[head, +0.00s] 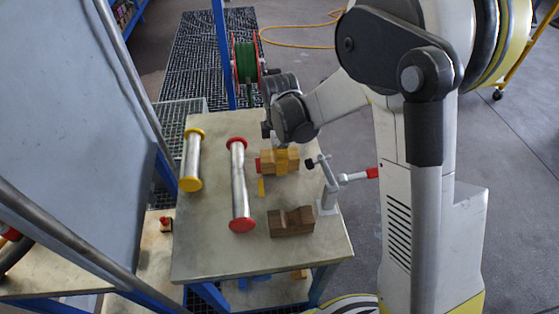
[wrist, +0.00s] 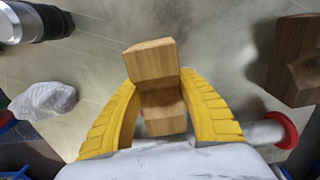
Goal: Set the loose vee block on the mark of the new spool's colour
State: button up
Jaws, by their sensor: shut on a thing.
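A light wooden vee block (head: 268,163) is gripped over the right half of the table. My gripper (wrist: 163,110) has its yellow fingers shut on this vee block (wrist: 155,62), one on each side. A dark brown vee block (head: 291,222) stands nearer on the table and also shows at the right of the wrist view (wrist: 295,60). A silver spool with red flanges (head: 240,185) lies mid-table. A silver spool with yellow flanges (head: 192,160) lies to its left. A small yellow mark (head: 261,187) lies beside the held block. A red patch (head: 257,165) shows at that block's left end.
A grey post clamp with a red-tipped handle (head: 335,185) stands at the table's right edge, close to the held block. A grey panel (head: 70,120) rises at the left. The front strip of the table (head: 220,258) is clear.

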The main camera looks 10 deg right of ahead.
jog(key=shift+f+b, duration=0.35)
jog(key=shift+f, duration=0.05)
jog(key=o, duration=1.3)
